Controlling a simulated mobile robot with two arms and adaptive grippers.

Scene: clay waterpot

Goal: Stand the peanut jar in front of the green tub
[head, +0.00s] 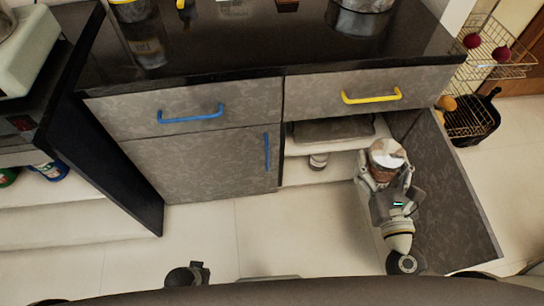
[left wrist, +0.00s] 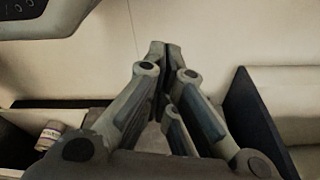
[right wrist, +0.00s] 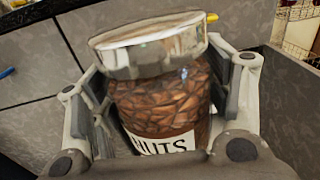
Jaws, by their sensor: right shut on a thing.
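The peanut jar (right wrist: 160,95) has a silver lid, brown nuts and a label reading "NUTS". My right gripper (right wrist: 165,100) is shut on its sides. In the head view the jar (head: 387,152) is held lid up in front of the open cabinet bay at the right. My left gripper (left wrist: 163,50) is empty, with its fingertips together. A small green thing (head: 8,177) shows on the low shelf at the left edge of the head view, partly cut off; I cannot tell whether it is the green tub.
An open door panel (head: 455,185) borders the bay on the right. A blue-and-white container (head: 50,171) sits on the left shelf. Floor (head: 285,235) before the cabinets is clear.

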